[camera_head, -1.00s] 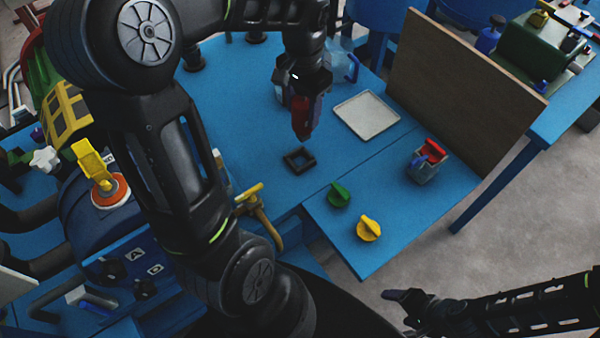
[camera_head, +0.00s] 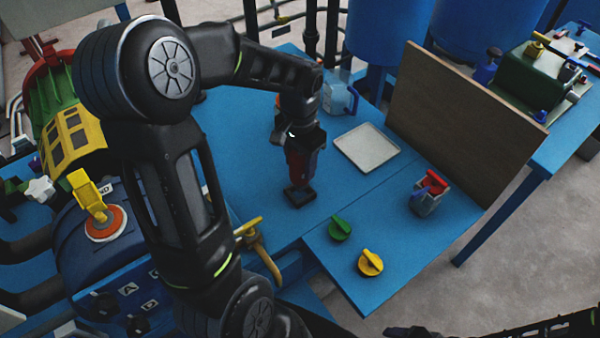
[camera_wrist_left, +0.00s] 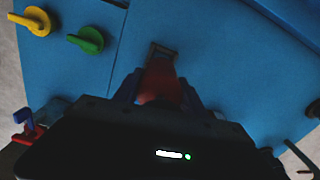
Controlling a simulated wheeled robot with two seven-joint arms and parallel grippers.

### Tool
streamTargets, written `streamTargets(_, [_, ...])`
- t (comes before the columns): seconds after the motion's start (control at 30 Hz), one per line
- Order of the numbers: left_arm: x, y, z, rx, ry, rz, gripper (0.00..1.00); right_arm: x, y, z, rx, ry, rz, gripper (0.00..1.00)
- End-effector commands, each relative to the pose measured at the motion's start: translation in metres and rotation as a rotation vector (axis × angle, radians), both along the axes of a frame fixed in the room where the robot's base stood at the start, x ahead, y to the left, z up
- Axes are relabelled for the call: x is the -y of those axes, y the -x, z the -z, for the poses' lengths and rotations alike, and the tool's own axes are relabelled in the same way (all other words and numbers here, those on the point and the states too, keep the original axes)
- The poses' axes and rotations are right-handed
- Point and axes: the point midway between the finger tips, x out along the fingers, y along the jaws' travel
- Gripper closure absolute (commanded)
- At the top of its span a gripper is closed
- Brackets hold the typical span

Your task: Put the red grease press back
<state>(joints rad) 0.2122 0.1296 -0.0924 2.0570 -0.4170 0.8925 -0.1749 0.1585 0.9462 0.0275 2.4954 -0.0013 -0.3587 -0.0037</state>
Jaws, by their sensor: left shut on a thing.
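The red grease press (camera_head: 299,170) is upright in my left gripper (camera_head: 303,156), which is shut on it. Its lower end is at the small black square holder (camera_head: 299,195) on the blue table; I cannot tell whether it is fully seated. In the left wrist view the press (camera_wrist_left: 160,82) shows between the fingers of my left gripper (camera_wrist_left: 160,92), with the holder (camera_wrist_left: 162,52) at its far end. My right gripper (camera_head: 398,332) barely shows at the bottom edge, and its jaws cannot be made out.
A pale square tray (camera_head: 367,148) lies right of the holder. A brown board (camera_head: 455,125) stands at the right. A clear jug (camera_head: 337,97) is behind.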

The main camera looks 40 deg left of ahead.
Motion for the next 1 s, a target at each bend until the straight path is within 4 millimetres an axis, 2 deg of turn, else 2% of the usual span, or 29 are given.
streamTargets(0.27, [0.0,0.0,0.001,0.002,-0.001,0.0,1.0,0.0,0.0,0.0,0.0,0.0,0.0,0.27])
streamTargets(0.57, [-0.001,0.0,0.036,0.001,-0.001,0.0,1.0,0.0,0.0,0.005,0.0,0.0,0.0,0.27])
streamTargets(0.97, [0.0,0.0,0.04,0.002,-0.001,0.0,1.0,0.0,0.0,0.008,0.0,0.0,0.0,0.27])
streamTargets(1.0, [0.0,0.0,0.041,0.001,-0.001,0.0,0.51,0.0,0.0,0.008,0.0,0.0,0.0,0.27])
